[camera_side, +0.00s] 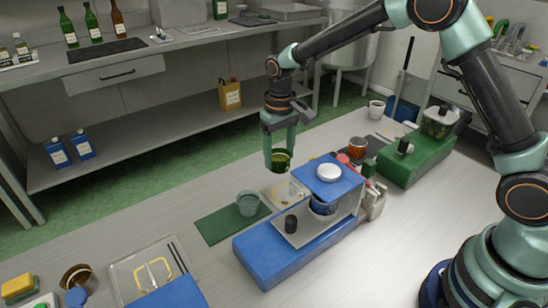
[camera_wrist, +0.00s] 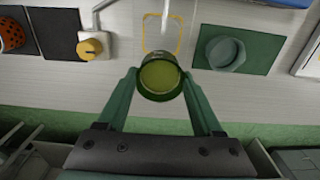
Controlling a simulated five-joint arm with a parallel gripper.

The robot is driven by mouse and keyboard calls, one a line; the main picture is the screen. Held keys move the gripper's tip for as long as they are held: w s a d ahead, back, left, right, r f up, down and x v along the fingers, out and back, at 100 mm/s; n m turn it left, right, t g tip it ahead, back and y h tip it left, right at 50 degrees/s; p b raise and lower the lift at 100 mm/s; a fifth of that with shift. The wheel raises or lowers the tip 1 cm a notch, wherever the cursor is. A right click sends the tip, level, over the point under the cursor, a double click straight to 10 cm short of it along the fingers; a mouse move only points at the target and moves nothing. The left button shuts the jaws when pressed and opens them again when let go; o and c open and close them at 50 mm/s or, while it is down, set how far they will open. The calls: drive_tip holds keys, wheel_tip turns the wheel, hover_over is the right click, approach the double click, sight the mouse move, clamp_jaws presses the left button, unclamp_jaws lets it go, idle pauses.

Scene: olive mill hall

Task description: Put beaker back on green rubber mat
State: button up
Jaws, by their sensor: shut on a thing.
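My gripper (camera_side: 279,152) is shut on a round dark green cup (camera_side: 281,161) and holds it above the bench, right of and above the green rubber mat (camera_side: 213,230). In the wrist view the cup (camera_wrist: 160,78) sits between the fingertips, with yellow-green inside. The green mat (camera_wrist: 265,60) also shows there, at upper right. I cannot tell which of the two vessels the task calls the beaker.
A blue-based machine (camera_side: 275,262) with a white knob on top stands right of the mat. A clear tray (camera_side: 125,270) is at front left. A green case (camera_side: 418,157) stands at back right. Bare bench lies left of the mat.

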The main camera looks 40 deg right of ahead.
drive_tip(key=shift+r, duration=0.1)
drive_tip(key=a, duration=0.9)
drive_tip(key=shift+w+f, duration=0.1)
drive_tip(key=shift+f, duration=0.1)
drive_tip(key=s+a, duration=0.2)
drive_tip(key=a, duration=0.9)
drive_tip(key=shift+s+d+f, duration=0.1)
drive_tip(key=shift+d+f, duration=0.05)
drive_tip(key=shift+f, duration=2.65)
drive_tip(key=shift+f, duration=0.35)
drive_tip(key=o, duration=1.2)
